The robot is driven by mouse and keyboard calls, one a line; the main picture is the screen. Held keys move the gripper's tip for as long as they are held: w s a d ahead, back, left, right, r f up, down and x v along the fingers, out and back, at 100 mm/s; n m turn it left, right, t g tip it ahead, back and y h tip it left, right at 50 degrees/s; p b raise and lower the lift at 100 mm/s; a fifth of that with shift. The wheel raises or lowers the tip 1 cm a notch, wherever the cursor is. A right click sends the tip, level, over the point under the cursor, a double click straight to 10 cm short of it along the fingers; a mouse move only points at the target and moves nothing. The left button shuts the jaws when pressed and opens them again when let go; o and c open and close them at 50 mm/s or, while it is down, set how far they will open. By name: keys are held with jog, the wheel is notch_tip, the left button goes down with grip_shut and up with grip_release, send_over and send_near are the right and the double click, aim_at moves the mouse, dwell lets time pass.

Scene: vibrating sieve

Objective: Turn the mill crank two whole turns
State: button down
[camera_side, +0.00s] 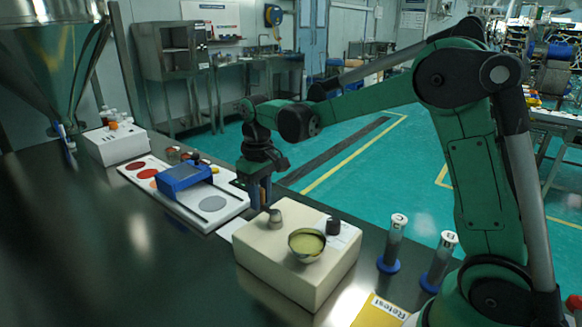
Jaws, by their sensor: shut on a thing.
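My gripper (265,203) points down over the back left of a cream block (290,285). It is shut at a small grey metal piece (275,218) on top of the block, which looks like the mill crank. The fingers hide part of it, so its shape and turn angle are hard to tell.
A blue device (184,178) stands on a white board (160,192) with coloured discs, left of my gripper. Two clear tubes with blue bases (389,264) (432,282) stand right of the block. A yellow "Retest" card (376,315) lies in front. A steel hopper (55,55) is far left.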

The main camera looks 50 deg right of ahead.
jog(key=shift+d, duration=0.15)
jog(key=shift+s+d, duration=0.3)
jog(key=shift+d, duration=0.5)
jog(key=c, duration=1.4)
grip_release()
jog(key=shift+s+d, duration=0.65)
jog(key=shift+d, duration=0.1)
jog(key=shift+o, duration=0.2)
